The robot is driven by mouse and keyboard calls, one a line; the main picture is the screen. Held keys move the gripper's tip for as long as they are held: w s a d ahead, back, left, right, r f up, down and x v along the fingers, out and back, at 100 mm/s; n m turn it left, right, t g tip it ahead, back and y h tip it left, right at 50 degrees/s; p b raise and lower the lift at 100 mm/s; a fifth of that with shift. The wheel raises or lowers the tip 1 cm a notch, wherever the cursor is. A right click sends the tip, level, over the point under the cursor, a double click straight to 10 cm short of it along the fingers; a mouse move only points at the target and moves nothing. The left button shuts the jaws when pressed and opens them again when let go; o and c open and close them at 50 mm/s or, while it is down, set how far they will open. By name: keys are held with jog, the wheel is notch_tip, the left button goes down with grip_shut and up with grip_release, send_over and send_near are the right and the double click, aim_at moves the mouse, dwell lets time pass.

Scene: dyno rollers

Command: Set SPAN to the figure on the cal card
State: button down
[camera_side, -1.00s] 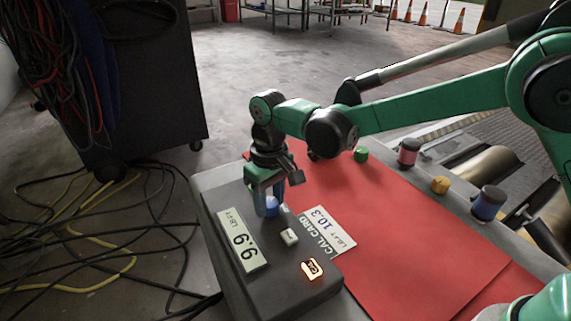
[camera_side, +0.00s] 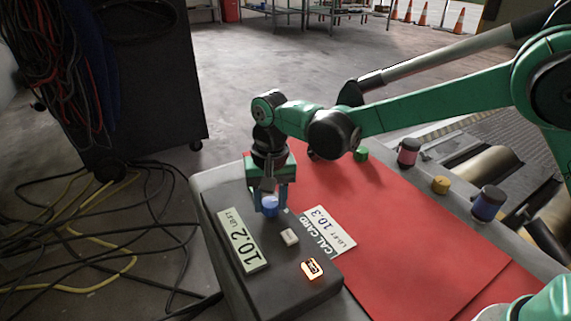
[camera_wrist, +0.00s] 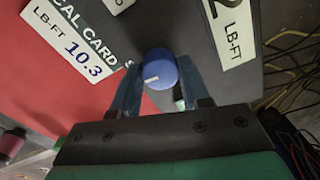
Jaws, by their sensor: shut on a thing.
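My gripper (camera_side: 270,203) is shut on a round blue knob (camera_side: 270,206) on top of the dark console (camera_side: 290,285). In the wrist view the knob (camera_wrist: 160,68) sits between my two fingers, with a pale pointer mark on its face. The display (camera_side: 242,241) beside it reads 10.2 LB-FT; only its last digit and unit show in the wrist view (camera_wrist: 232,30). The cal card (camera_side: 327,231) reads 10.3 LB-FT, and that figure also shows in the wrist view (camera_wrist: 84,58). Any SPAN label is too hidden to read.
A pale button (camera_side: 289,237) is near the knob, and a lit orange button (camera_side: 313,269) is at the console's front corner. A red mat (camera_side: 400,240) lies alongside. A green piece (camera_side: 361,154), a yellow piece (camera_side: 440,185) and pink (camera_side: 408,152) and blue (camera_side: 488,203) spools stand beyond.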

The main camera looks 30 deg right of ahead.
aim_at(272, 201)
dwell(0.4)
jog(key=shift+c, duration=2.1)
grip_release()
jog(key=shift+d+r, duration=0.1)
jog(key=shift+r, duration=2.75)
